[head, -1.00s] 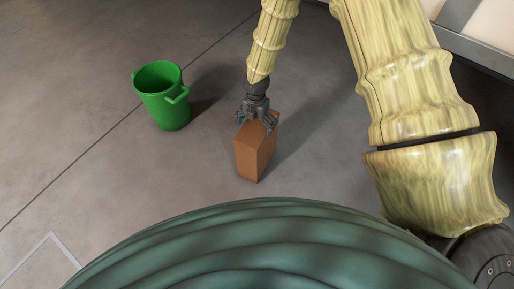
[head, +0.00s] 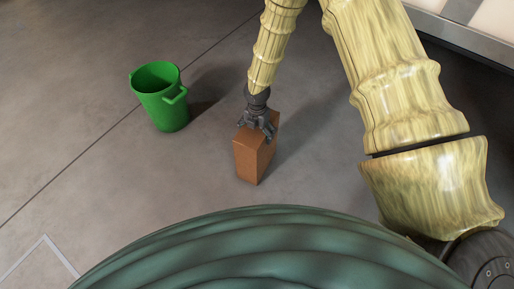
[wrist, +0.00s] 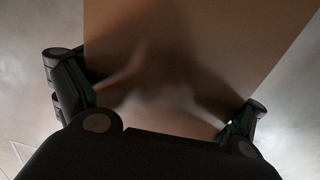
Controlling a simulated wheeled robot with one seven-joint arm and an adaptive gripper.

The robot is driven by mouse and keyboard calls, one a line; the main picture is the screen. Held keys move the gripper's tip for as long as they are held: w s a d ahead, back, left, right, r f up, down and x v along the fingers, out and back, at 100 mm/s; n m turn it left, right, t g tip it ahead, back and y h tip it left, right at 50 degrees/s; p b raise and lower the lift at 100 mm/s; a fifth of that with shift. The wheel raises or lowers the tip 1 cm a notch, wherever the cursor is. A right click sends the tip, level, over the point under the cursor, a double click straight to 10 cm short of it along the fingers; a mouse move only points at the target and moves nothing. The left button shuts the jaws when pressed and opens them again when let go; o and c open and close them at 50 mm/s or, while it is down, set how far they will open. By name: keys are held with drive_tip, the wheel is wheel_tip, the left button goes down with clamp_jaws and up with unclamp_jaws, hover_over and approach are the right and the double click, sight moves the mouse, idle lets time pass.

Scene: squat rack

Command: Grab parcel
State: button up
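The parcel (head: 252,161) is a brown box standing upright on the floor in the middle of the head view. My gripper (head: 257,130) is right at its upper part, coming down from above. In the wrist view the parcel (wrist: 200,50) fills the middle of the picture, close to the camera. My gripper (wrist: 165,100) has its two fingers spread wide, one at the left edge of the parcel and one near its right edge. It is open; I cannot tell whether either finger touches the parcel.
A green bucket (head: 163,98) with handles stands on the floor to the left of the parcel, apart from it. Grey floor around both is clear. A pale structure with a metal edge (head: 470,38) lies at the top right. White floor marking (head: 42,246) shows at the lower left.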

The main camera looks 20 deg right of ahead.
drive_tip(key=c, duration=1.4)
drive_tip(key=shift+o, duration=0.2)
drive_tip(key=shift+r, duration=0.1)
